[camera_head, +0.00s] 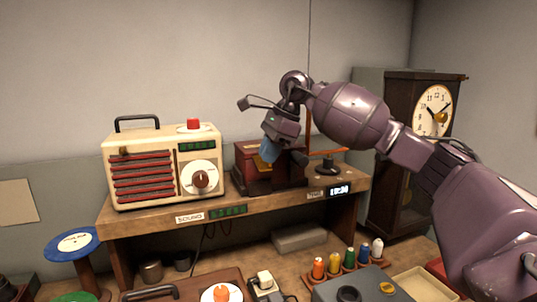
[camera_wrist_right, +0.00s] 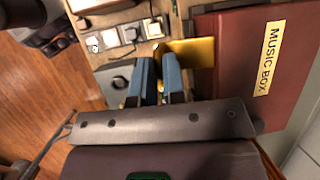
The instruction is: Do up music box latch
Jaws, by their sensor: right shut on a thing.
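The music box (camera_head: 250,152) is a dark red box on the wooden shelf in the head view, partly hidden by my right gripper. Its red face with a "MUSIC BOX" label (camera_wrist_right: 270,57) fills the right of the right wrist view. A gold latch plate (camera_wrist_right: 190,53) sticks out from the box's edge. My right gripper (camera_wrist_right: 157,60) has its blue fingers close together at the outer end of this latch, shut on it. In the head view my right gripper (camera_head: 269,151) is in front of the box. The fingers' contact is partly hidden. My left gripper is out of view.
A cream radio (camera_head: 150,165) stands left of the box on the shelf (camera_head: 255,202). A dark round-based stand (camera_head: 329,167) is close on the right. A tall clock (camera_head: 432,107) stands further right. Colored spools (camera_head: 335,262) and trays fill the bench below.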

